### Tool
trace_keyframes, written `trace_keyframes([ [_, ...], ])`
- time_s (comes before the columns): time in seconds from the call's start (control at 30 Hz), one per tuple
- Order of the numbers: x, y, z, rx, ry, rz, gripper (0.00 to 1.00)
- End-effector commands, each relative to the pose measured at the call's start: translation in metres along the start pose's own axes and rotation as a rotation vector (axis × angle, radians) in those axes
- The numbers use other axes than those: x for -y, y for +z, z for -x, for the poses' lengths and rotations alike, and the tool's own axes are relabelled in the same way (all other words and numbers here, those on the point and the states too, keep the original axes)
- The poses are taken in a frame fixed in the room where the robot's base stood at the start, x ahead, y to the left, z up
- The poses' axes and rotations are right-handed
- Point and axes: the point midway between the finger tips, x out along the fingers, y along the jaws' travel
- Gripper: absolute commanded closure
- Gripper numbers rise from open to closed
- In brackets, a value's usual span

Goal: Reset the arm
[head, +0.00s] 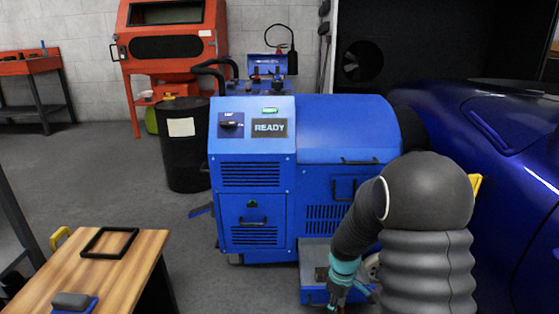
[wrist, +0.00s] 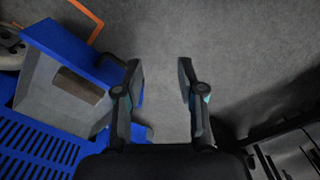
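My gripper (wrist: 161,88) is open and empty in the wrist view, with bare grey floor showing between its two fingers. In the head view my arm reaches down at the lower right in front of the blue dynamometer (head: 340,140), and the fingertips are cut off by the bottom edge. The dynamometer has a lit panel reading READY (head: 269,128), a dark rotary switch (head: 230,119) and a green light (head: 270,110). In the wrist view a blue part with a grey recess (wrist: 60,95) lies left of my gripper.
A wooden table (head: 125,270) with a black frame (head: 109,242) stands at the lower left. A dark blue car (head: 510,150) is close on the right. A black drum (head: 184,150) stands behind, left of the dynamometer. The floor between table and dynamometer is clear.

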Motion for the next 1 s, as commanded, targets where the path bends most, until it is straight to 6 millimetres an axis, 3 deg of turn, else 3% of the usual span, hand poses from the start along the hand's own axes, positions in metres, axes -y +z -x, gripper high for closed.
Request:
trace_keyframes([
  [0.03,0.009,0.007,0.018,0.002,-0.002,-0.074,0.61],
  [0.5,0.083,0.074,0.158,-0.043,0.026,-0.628,0.61],
  [0.8,0.127,0.113,0.228,-0.148,0.069,-0.799,0.61],
  [1.0,0.152,0.136,0.268,-0.249,0.111,-0.82,0.61],
])
